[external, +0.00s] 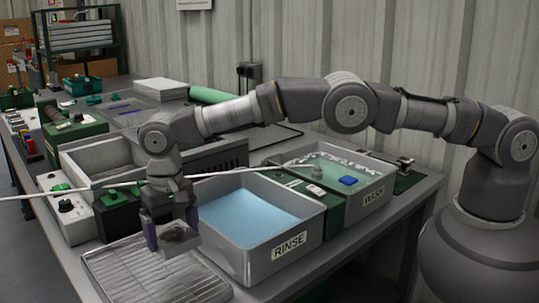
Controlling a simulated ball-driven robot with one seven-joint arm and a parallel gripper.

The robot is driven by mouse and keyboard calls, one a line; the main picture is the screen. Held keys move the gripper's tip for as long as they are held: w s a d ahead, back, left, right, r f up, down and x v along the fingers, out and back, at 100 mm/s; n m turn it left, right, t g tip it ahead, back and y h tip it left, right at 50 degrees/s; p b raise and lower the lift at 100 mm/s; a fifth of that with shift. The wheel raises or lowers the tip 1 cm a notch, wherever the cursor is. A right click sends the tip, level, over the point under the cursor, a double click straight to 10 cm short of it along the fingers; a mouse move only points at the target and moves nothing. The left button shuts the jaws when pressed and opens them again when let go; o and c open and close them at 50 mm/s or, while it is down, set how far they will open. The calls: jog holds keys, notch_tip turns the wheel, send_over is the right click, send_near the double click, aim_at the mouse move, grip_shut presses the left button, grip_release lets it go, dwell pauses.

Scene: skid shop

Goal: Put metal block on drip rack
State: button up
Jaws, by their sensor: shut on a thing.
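The drip rack (148,282) is a shallow metal tray with a wire grid at the front left end of the bench. My gripper (172,242) points down over the rack's far right part, left of the RINSE tub. It is shut on the metal block (178,237), a grey piece with a dark rounded middle. The block is held between the fingers. I cannot tell whether its underside touches the rack's grid.
The RINSE tub (282,247) with blue liquid stands right of the rack. The WASH tub (371,197) with foamy green liquid and a blue item (348,181) is behind it. A control box with a dial (66,207) stands to the left.

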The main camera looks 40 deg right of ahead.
aim_at(178, 270)
notch_tip(178, 270, down, 7)
jog(key=b, duration=0.2)
jog(key=shift+b, duration=0.3)
jog(key=shift+r, duration=0.15)
jog(key=o, duration=1.2)
jog(key=shift+f, duration=0.2)
notch_tip(178, 270, up, 12)
jog(key=p, duration=0.4)
jog(key=shift+r+p, duration=0.15)
jog(key=shift+p, duration=0.25)
jog(key=shift+r, duration=0.1)
